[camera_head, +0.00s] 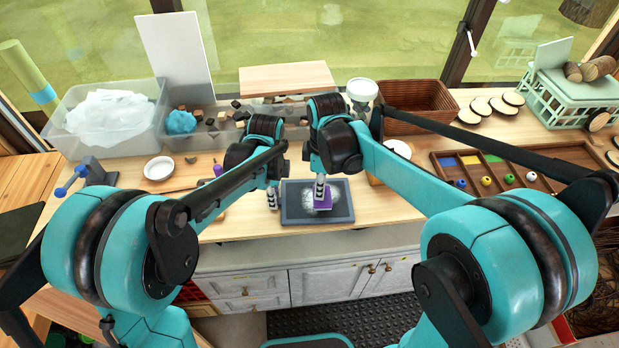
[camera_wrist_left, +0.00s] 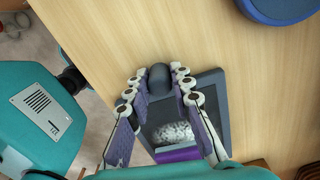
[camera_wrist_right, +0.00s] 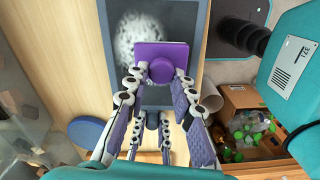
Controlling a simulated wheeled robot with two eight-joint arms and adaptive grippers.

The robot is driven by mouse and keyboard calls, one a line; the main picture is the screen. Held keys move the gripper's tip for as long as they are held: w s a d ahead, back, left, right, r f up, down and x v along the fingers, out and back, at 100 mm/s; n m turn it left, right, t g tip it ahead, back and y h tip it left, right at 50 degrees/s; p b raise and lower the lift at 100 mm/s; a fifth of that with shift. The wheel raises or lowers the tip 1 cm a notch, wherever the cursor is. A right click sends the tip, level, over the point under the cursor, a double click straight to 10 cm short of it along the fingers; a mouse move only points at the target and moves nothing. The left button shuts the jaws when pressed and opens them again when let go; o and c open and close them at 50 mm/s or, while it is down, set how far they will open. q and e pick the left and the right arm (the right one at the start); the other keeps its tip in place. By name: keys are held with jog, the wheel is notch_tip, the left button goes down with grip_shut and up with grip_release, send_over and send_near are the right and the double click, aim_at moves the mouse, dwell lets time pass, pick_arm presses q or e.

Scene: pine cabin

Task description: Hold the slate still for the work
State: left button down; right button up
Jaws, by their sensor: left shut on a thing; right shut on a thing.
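The dark-framed slate (camera_head: 287,217) lies flat on the workbench, with a pale chalk smudge on its face. My left gripper (camera_head: 272,200) is at its left end. In the left wrist view its fingers (camera_wrist_left: 160,85) are shut around a dark rounded knob (camera_wrist_left: 159,76) at the slate's end. My right gripper (camera_head: 321,188) is over the slate, shut on the knob of a purple block (camera_head: 323,208). In the right wrist view the purple block (camera_wrist_right: 150,52) covers part of the slate (camera_wrist_right: 197,25) beside the smudge. Contact between block and slate is hard to tell.
A white dish (camera_head: 158,168) stands left of the slate, and a compartment tray (camera_head: 520,170) with coloured balls at right. Clear bins (camera_head: 110,145) and a wicker basket (camera_head: 418,103) line the back. A blue disc (camera_wrist_right: 88,131) lies near the slate.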

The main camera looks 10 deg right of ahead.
jog(key=shift+f, duration=0.85)
jog(key=shift+d, duration=0.85)
grip_shut()
jog(key=shift+s+d, duration=0.15)
jog(key=shift+d, duration=2.5)
jog(key=shift+w+d, duration=0.15)
jog(key=shift+w, duration=0.85)
jog(key=shift+a, duration=3.6)
jog(key=shift+w, duration=0.75)
jog(key=shift+w+d, duration=0.15)
jog(key=shift+w, duration=0.15)
jog(key=shift+s+d, duration=0.2)
jog(key=shift+d, duration=3.25)
notch_tip(320, 180, up, 8)
jog(key=shift+r, duration=0.2)
